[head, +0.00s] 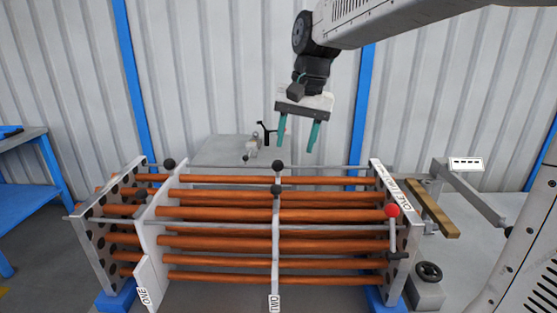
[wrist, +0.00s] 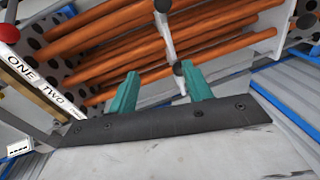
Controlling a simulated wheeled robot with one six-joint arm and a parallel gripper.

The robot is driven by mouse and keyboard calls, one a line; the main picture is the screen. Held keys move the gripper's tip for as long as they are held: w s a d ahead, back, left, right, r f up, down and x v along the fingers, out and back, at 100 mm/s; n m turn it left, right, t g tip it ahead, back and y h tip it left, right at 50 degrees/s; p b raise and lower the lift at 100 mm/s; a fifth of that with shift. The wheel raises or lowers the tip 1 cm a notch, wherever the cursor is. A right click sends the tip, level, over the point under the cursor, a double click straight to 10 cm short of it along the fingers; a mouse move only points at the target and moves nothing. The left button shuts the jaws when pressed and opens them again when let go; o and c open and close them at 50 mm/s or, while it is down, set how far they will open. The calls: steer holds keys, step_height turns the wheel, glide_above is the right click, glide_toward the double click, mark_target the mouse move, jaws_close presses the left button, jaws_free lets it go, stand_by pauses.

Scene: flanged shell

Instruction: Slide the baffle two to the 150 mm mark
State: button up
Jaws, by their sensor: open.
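Baffle two (head: 275,250) is a thin light plate with a "TWO" tag at its foot, standing across the copper tubes near the middle of the rack. Black knobs (head: 277,165) sit at its top. In the wrist view, a light plate with black knobs (wrist: 163,25) crosses the tubes, probably the same baffle. My gripper (head: 298,148) hangs above the rack, a little right of baffle two. Its teal fingers are apart with nothing between them, and they also show in the wrist view (wrist: 160,90). I cannot make out a 150 mm mark.
Baffle one (head: 148,255), tagged "ONE", stands at the left near the perforated end plate (head: 98,235). The right end plate (head: 405,220) carries a "ONE / TWO" label. A red-knobbed lever (head: 392,211) stands by it. A wooden bar (head: 432,208) lies further right. Rods run along the rack.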

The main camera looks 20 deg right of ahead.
steer(key=shift+m, duration=0.6)
steer(key=w+f, duration=0.2)
steer(key=w+a+f, duration=0.1)
steer(key=w+f, duration=0.1)
steer(key=f, duration=0.1)
steer(key=w+f, duration=0.2)
steer(key=f, duration=0.1)
steer(key=shift+w+a, duration=0.25)
